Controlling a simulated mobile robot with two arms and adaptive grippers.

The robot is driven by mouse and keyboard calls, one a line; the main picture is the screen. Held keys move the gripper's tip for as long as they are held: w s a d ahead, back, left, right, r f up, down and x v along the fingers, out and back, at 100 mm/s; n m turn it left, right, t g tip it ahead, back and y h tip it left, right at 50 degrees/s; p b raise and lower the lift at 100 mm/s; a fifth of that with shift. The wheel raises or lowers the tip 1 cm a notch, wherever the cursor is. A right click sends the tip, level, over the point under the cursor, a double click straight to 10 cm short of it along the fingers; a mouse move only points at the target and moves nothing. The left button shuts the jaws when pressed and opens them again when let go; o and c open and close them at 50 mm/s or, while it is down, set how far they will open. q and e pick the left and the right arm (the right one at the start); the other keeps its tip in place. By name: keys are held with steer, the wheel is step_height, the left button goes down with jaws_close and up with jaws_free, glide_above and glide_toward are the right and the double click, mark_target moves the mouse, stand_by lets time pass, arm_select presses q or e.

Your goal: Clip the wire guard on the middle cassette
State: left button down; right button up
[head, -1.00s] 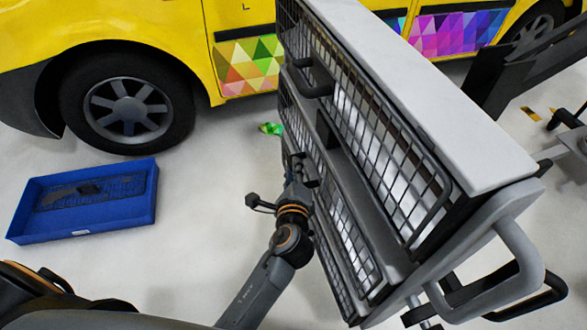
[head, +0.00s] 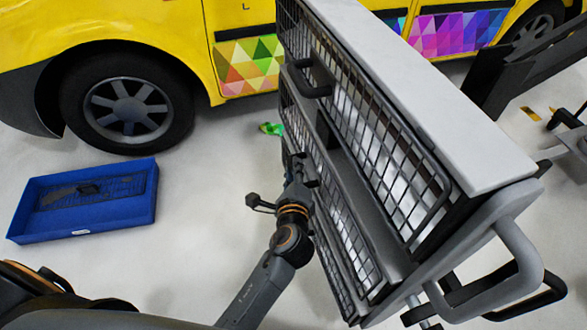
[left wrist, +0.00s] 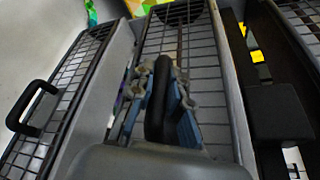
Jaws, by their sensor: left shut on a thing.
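A stand carries three cassettes side by side, each with a wire mesh guard. The middle cassette's wire guard (head: 347,222) faces my left arm, and it also fills the middle of the left wrist view (left wrist: 190,42). My left gripper (head: 303,170) is at this guard. In the left wrist view its blue-padded fingers (left wrist: 160,84) are shut on the guard's black handle (left wrist: 158,118), one on each side. The guard lies along the cassette; I cannot tell whether its edges are clipped. My right gripper is not in view.
The upper cassette's guard (head: 372,130) has its own black handle (head: 318,90). A neighbouring guard with a handle (left wrist: 24,112) is at left in the wrist view. A blue tray (head: 110,213) lies on the floor near the yellow van (head: 120,25).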

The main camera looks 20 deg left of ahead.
arm_select(q)
steer(key=shift+d+r, duration=0.1)
steer(key=shift+d, duration=0.05)
steer(key=c, duration=1.2)
jaws_free()
steer(key=shift+w, duration=0.1)
steer(key=shift+s, duration=0.5)
steer(key=v, duration=1.1)
